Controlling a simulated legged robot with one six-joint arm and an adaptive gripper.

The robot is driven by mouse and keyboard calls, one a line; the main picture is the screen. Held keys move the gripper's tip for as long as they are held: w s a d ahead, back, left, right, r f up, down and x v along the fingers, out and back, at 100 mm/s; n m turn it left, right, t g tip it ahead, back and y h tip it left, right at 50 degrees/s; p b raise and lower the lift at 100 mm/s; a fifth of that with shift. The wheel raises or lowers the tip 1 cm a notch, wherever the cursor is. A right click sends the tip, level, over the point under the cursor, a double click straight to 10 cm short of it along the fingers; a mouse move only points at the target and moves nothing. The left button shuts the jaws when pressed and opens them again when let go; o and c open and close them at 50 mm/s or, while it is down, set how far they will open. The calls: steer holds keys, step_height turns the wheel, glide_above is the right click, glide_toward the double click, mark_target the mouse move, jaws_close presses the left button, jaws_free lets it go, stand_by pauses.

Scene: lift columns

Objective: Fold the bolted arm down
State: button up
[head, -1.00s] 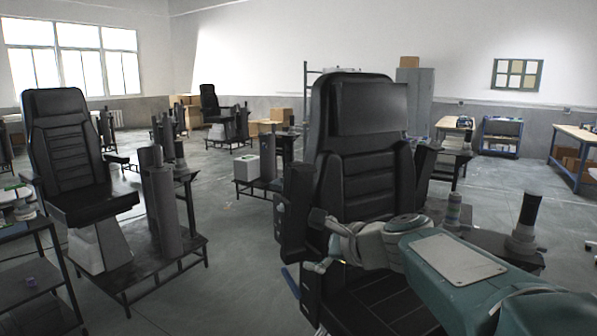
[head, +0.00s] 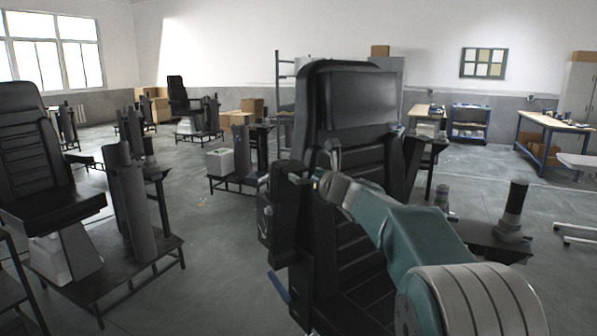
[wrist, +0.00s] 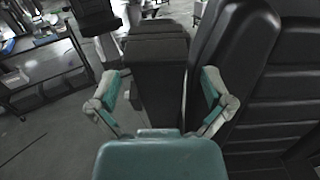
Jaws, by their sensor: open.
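The black bolted arm (head: 280,215) stands upright on the left side of the near black chair (head: 345,105). In the wrist view the upright arm (wrist: 157,85) is a dark block with a flat top. My gripper (wrist: 162,88) is open, with one teal finger on each side of the block. I cannot tell whether either finger touches it. In the head view my gripper (head: 312,165) is at the upper end of the bolted arm, partly hidden by my own arm. The chair's backrest (wrist: 245,75) is close beside the right finger.
A second black chair (head: 35,150) with dark columns (head: 140,200) is on the left. A dark stand with a black cylinder (head: 514,205) is right of the near chair. Workbenches (head: 545,122) line the back right. Open floor lies between the chairs.

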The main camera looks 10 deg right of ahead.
mark_target(299, 172)
steer(key=shift+w+a, duration=1)
steer(key=shift+w, duration=0.1)
steer(key=shift+w+a, duration=0.15)
steer(key=shift+w, duration=0.25)
steer(key=shift+d, duration=0.35)
steer(key=shift+a, duration=0.15)
steer(key=c, duration=1)
steer(key=shift+s+d+f, duration=0.2)
steer(key=shift+s+d, duration=0.05)
